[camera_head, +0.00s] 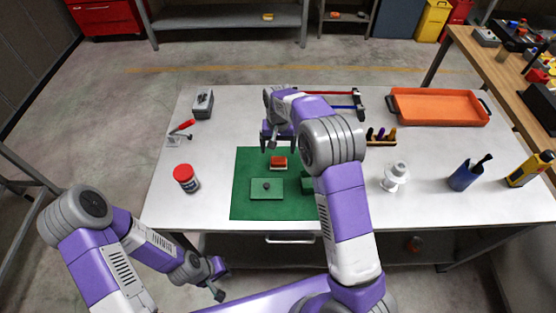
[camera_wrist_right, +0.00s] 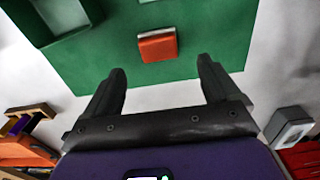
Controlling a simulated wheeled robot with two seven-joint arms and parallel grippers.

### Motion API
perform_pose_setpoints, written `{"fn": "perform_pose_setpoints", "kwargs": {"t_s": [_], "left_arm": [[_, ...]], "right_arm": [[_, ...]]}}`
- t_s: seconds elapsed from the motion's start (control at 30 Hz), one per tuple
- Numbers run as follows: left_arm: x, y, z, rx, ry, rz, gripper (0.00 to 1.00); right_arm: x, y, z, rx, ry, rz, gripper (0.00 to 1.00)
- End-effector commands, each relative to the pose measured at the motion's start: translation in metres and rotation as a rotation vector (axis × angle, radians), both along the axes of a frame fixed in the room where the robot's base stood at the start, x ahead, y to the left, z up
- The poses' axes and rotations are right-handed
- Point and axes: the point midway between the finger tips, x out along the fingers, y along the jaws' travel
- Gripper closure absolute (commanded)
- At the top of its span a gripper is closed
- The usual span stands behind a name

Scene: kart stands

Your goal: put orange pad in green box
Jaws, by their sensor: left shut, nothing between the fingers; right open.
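The orange pad (camera_head: 279,161) lies on the green mat (camera_head: 242,171), with a light edge showing; it also shows in the right wrist view (camera_wrist_right: 158,47). The green box (camera_head: 307,186) is mostly hidden behind my right arm, but its open inside shows at the upper left of the right wrist view (camera_wrist_right: 62,24). A green lid (camera_head: 267,189) with a dark knob lies on the mat nearer to me. My right gripper (camera_head: 277,140) is open and empty over the mat's far edge, just beyond the pad. My left gripper (camera_head: 217,282) is shut and empty, low in front of the table.
A red-capped jar (camera_head: 186,178) stands left of the mat. A white stepped part (camera_head: 395,176) and a blue cup (camera_head: 468,175) stand to the right. An orange tray (camera_head: 438,106) is at the back right. A small wooden rack (camera_head: 381,137) sits near my right arm.

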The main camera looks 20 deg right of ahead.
Motion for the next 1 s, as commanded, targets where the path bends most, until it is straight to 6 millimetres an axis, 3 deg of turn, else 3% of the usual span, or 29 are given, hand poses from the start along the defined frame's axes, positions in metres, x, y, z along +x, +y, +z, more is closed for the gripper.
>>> {"fn": "perform_pose_setpoints", "kwargs": {"t_s": [0.5,0.73,0.77,1.0], "left_arm": [[0.0,0.0,-0.01,0.0,0.0,0.0,1.0],[0.0,0.0,-0.01,0.0,0.0,0.0,1.0],[0.0,0.0,-0.01,0.0,0.0,0.0,1.0],[0.0,0.0,-0.01,0.0,0.0,0.0,1.0]], "right_arm": [[-0.001,-0.002,-0.065,-0.001,0.006,0.003,0.11],[-0.001,-0.002,-0.067,-0.001,0.002,0.004,0.11],[-0.001,-0.002,-0.067,-0.001,0.002,0.004,0.12],[-0.001,-0.002,-0.067,-0.001,0.002,0.005,0.49]]}}
